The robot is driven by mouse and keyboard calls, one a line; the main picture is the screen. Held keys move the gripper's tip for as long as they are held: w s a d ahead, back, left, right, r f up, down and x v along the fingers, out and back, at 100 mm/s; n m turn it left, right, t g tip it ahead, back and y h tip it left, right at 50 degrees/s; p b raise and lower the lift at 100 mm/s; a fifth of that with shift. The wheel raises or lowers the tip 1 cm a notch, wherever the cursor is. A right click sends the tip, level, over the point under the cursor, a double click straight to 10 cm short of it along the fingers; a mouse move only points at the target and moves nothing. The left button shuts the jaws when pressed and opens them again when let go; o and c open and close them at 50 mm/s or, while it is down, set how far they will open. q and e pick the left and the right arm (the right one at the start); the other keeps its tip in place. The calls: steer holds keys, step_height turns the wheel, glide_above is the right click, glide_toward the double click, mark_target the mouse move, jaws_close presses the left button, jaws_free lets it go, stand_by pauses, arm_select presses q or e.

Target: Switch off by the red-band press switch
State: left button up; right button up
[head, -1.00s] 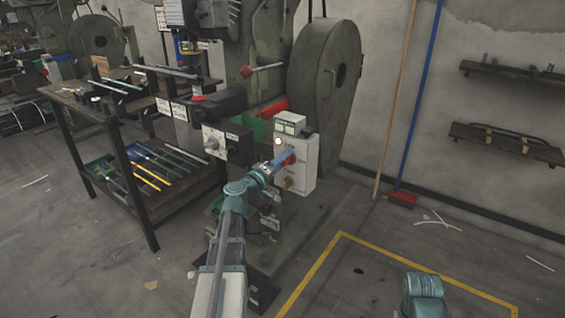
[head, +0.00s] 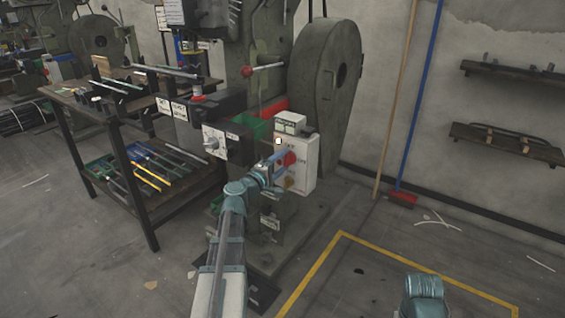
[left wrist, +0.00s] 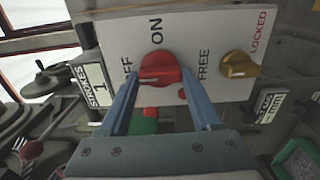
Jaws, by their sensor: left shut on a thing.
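The left wrist view shows the red knob (left wrist: 160,68) beside the words ON, FREE and a partly covered OFF, and the yellow knob (left wrist: 239,65) near LOCKED. My left gripper (head: 281,162) is at the red knob, its two blue fingers shut on the knob's sides. The knob's exact pointing is hard to tell. My right gripper is out of view.
A grey control box (head: 228,143) with a dial sits left of the switch box. A tool bench (head: 128,105) stands further left. A broom (head: 405,198) and a pole lean on the right wall. Yellow-lined floor lies to the right.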

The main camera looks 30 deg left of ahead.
arm_select(q)
steer(key=o, duration=1.4)
steer(key=s, duration=0.9)
steer(key=s+a, duration=0.1)
steer(key=s, duration=0.3)
steer(key=shift+s+a, duration=0.1)
steer(key=shift+s, duration=0.3)
steer(key=w, duration=0.9)
steer(key=w+d, duration=0.1)
steer(key=w, duration=0.3)
steer(key=shift+w, duration=0.4)
steer(key=shift+d, duration=0.1)
